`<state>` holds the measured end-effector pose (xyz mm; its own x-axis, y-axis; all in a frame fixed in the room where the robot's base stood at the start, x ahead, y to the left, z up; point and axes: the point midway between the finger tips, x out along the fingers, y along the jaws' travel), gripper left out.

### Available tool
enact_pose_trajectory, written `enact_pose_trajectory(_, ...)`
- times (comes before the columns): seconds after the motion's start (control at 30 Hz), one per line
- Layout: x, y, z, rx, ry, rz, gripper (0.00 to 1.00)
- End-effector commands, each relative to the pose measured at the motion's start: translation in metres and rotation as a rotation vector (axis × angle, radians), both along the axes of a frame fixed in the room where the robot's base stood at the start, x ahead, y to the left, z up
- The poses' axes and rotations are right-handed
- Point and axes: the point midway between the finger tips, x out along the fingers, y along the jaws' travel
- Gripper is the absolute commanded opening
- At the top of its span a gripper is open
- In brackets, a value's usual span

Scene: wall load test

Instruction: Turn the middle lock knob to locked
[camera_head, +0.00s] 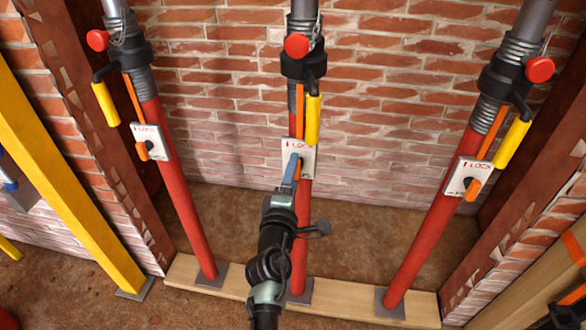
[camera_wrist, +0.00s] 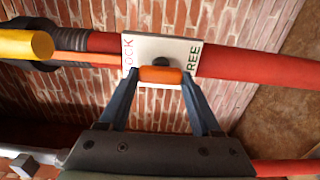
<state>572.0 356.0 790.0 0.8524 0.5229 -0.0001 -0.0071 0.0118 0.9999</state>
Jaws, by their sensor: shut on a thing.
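The middle red prop stands upright against the brick wall and carries a white lock plate (camera_head: 307,158). The plate also shows in the wrist view (camera_wrist: 217,57), with LOCK lettering at its left end and FREE at its right. The orange middle lock knob (camera_wrist: 160,75) sits in front of a dark hub on this plate. My gripper (camera_head: 293,163) reaches up to the plate from below. In the wrist view its two blue fingers (camera_wrist: 161,77) are shut on the knob, one at each end. In the head view the fingers hide much of the knob, and its exact angle is hard to tell.
Similar props with orange knobs stand at the left (camera_head: 143,150) and right (camera_head: 473,188). A yellow handle (camera_head: 313,120) hangs just above the middle plate. The props rest on a wooden sill board (camera_head: 340,297). A yellow beam (camera_head: 60,170) leans at the far left.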

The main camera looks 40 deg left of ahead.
Motion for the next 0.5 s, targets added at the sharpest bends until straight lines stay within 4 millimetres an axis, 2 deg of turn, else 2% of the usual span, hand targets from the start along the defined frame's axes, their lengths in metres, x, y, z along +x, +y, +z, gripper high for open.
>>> enact_pose_trajectory(0.13, -0.0001, -0.0003, -0.0013, -0.005, -0.001, -0.001, 0.09)
enact_pose_trajectory(0.17, -0.0001, -0.0003, -0.0013, -0.005, -0.001, -0.001, 0.67)
enact_pose_trajectory(0.3, -0.0001, -0.0003, -0.0011, -0.004, 0.0, -0.001, 0.92)
enact_pose_trajectory(0.33, -0.0001, -0.0002, -0.001, -0.004, 0.0, -0.001, 0.95)
enact_pose_trajectory(0.5, 0.0, -0.0001, -0.0005, -0.002, 0.0, 0.0, 0.95)
